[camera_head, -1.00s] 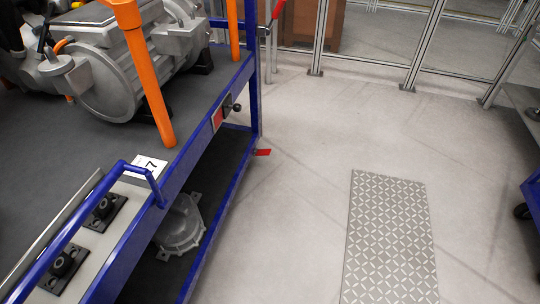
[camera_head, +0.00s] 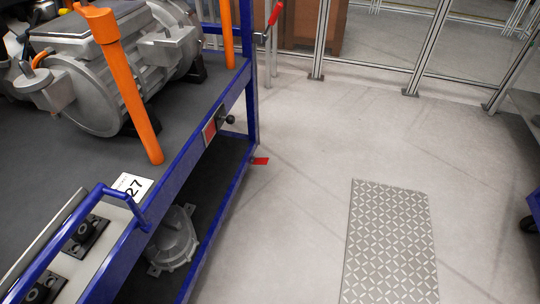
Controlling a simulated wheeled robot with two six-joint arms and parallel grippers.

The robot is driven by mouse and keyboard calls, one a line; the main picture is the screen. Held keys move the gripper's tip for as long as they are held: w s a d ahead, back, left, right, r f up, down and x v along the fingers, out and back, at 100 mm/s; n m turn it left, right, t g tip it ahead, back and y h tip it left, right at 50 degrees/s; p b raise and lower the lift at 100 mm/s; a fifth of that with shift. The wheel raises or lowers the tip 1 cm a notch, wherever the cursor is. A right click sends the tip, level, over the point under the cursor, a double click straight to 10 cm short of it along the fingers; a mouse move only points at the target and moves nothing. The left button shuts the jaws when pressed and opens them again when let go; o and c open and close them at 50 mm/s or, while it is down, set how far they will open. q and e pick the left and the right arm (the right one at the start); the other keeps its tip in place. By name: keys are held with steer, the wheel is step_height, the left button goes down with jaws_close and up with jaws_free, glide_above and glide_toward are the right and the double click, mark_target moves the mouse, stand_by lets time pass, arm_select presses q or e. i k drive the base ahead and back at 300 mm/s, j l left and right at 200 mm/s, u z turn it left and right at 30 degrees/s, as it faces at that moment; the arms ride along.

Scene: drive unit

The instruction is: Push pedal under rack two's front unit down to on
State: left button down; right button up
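A blue-framed rack (camera_head: 243,97) fills the left side of the view and bears a grey metal drive unit (camera_head: 95,85) on its dark top. A white label on the rack's near edge seems to read 27 (camera_head: 132,186); I cannot tell for sure which rack this is. A small red pedal (camera_head: 260,161) sticks out low at the foot of the rack's far right corner. It is small in view, and I cannot tell whether it is up or down. Neither of my grippers is in view.
Orange posts (camera_head: 133,95) stand on the rack, and a grey casting (camera_head: 174,240) lies on its lower shelf. A patterned metal plate (camera_head: 391,245) lies on the floor. Open floor (camera_head: 310,150) lies right of the rack, up to the glazed fence (camera_head: 425,50). Another blue frame (camera_head: 533,203) stands far right.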

mark_target(258, 160)
steer(key=i+l+z, duration=0.1)
steer(key=i, duration=0.35)
steer(key=i+l, duration=0.3)
steer(key=i, duration=0.2)
steer(key=i+l+z, duration=0.15)
steer(key=i, duration=0.3)
steer(key=i+l, duration=0.15)
steer(key=i, duration=0.35)
steer(key=l+z, duration=0.05)
